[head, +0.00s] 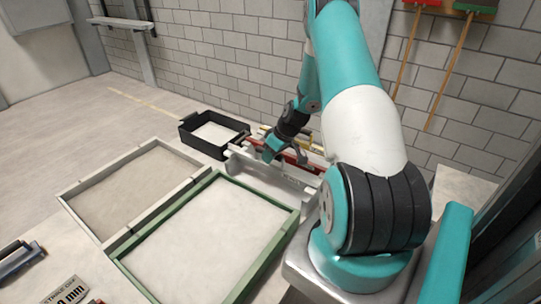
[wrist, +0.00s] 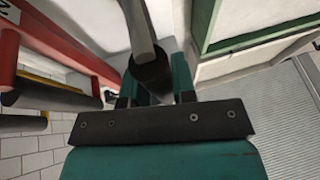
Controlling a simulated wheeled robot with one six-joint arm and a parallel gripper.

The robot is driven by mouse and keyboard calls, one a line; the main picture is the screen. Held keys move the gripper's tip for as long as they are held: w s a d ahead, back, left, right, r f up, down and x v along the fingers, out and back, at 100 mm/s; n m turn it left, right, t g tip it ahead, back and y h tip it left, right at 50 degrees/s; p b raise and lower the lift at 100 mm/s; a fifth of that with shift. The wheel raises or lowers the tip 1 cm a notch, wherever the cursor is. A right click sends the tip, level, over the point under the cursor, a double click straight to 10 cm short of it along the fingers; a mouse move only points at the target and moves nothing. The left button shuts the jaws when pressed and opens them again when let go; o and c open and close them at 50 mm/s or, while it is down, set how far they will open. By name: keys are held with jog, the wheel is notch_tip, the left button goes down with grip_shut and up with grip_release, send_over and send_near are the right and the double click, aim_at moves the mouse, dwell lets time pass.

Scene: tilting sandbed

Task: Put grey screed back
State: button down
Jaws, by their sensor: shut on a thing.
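The grey screed (wrist: 139,27) shows in the wrist view as a pale grey bar with a dark round grip. My gripper (wrist: 153,84) is shut on that grip, with one teal finger on each side. In the head view my gripper (head: 274,149) is low over the pale rack (head: 262,178) near the back wall. I cannot tell there whether the grey screed touches the rack, since the arm and gripper hide part of it.
A red screed (wrist: 62,45) lies close beside the gripper, with a yellow one (head: 310,143) behind it. A black tray (head: 203,148) stands left of the rack. A green-framed sandbed (head: 165,222) and a pale-framed one (head: 95,182) lie in front.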

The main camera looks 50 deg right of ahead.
jog(key=shift+f, duration=0.35)
jog(key=c, duration=0.9)
grip_release()
